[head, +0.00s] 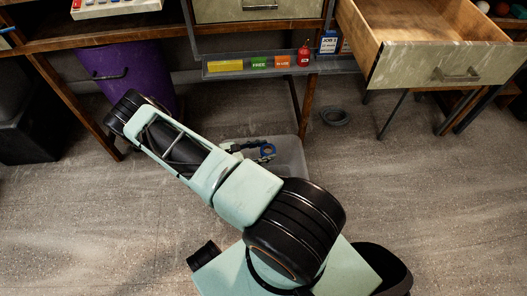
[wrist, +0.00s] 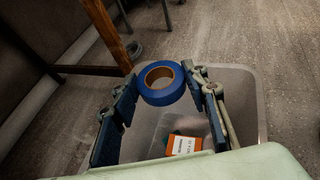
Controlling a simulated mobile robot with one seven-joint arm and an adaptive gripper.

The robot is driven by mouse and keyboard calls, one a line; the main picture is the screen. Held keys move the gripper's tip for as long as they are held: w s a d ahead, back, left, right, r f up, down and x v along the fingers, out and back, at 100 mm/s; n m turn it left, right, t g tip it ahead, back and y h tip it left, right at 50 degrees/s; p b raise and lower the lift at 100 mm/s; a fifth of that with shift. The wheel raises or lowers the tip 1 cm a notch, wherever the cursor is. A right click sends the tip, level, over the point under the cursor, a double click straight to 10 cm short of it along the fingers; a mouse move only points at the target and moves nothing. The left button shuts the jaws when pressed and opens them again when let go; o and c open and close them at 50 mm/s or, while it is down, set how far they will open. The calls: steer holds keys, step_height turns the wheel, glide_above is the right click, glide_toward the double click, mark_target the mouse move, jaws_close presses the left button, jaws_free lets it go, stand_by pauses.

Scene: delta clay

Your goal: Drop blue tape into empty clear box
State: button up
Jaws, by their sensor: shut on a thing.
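The blue tape (wrist: 153,97) is a roll with a brown core. It is held between the two fingertips of my gripper (wrist: 160,80), near their far ends. A clear box (wrist: 243,88) lies below and around the tape in the wrist view. In the head view the tape (head: 268,153) and my gripper (head: 248,149) show over the clear box (head: 293,148), partly hidden by my arm. An orange and white labelled item (wrist: 183,146) with a teal part appears low inside the box. The height of the tape above the box floor is hard to tell.
A purple bin (head: 135,70) stands at the left under the desk. An open wooden drawer (head: 450,50) juts out at the right. A small dark ring-shaped thing (head: 335,117) lies on the floor behind the box. A shelf (head: 270,68) with coloured labels hangs above. Floor right of the box is clear.

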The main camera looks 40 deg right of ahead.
step_height(320, 180, down, 6)
steer(key=b, duration=0.3)
steer(key=shift+r+b, duration=0.2)
steer(key=shift+b, duration=0.2)
steer(key=o, duration=1.1)
steer(key=shift+o, duration=0.2)
steer(key=shift+a, duration=0.1)
steer(key=v, duration=1.2)
